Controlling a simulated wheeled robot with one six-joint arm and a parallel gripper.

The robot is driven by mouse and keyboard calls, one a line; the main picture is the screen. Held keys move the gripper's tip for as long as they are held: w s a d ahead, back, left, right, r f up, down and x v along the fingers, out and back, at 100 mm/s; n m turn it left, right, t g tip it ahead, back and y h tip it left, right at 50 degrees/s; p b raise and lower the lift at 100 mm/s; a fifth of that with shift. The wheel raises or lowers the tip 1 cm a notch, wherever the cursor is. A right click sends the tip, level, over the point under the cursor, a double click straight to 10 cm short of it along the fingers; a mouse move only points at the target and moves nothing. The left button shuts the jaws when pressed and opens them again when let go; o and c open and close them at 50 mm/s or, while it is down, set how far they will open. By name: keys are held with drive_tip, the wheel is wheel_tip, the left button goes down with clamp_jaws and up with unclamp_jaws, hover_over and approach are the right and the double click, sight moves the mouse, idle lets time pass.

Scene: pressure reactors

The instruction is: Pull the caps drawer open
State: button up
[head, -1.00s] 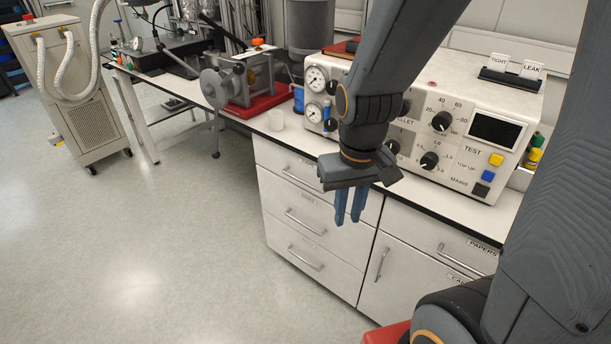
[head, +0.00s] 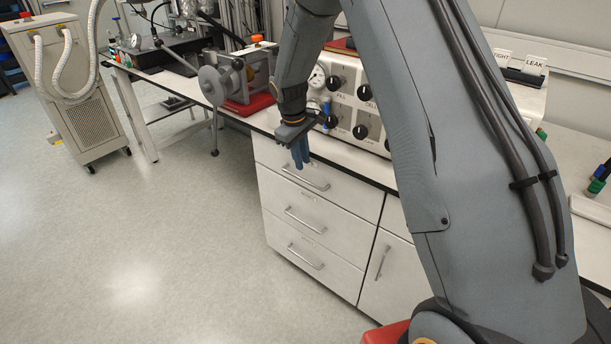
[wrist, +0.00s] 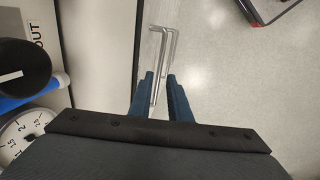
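A white cabinet under the bench has a stack of three drawers, all shut: a top drawer (head: 345,198), a middle drawer (head: 335,238) and a bottom drawer (head: 327,277). Each has a silver bar handle. Their small labels are unreadable, so I cannot tell which is the caps drawer. My gripper (head: 300,160) points down in front of the cabinet, just above the top handle (head: 306,180). In the wrist view my blue fingers (wrist: 160,76) are apart, with silver handles (wrist: 164,48) showing between and beyond them. Nothing is held. Contact with the handle is not clear.
The benchtop (head: 262,122) runs close behind my gripper. A white instrument panel (head: 370,125) with gauges and knobs stands on it, partly hidden by my arm. A grey machine on a red base (head: 248,104) stands left of it. The floor (head: 170,240) left of the drawers is clear.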

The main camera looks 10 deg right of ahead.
sight(305, 181)
drive_tip(key=shift+w+d+f+p, duration=0.15)
drive_tip(key=shift+d+f+p, duration=0.1)
drive_tip(key=shift+f, duration=1)
drive_tip(key=shift+w+d+f+p, duration=0.15)
drive_tip(key=shift+f+p, duration=0.15)
drive_tip(key=shift+f, duration=0.95)
drive_tip(key=shift+w+d+f+p, duration=0.15)
drive_tip(key=shift+d+f+p, duration=0.1)
drive_tip(key=shift+f, duration=1)
clamp_jaws()
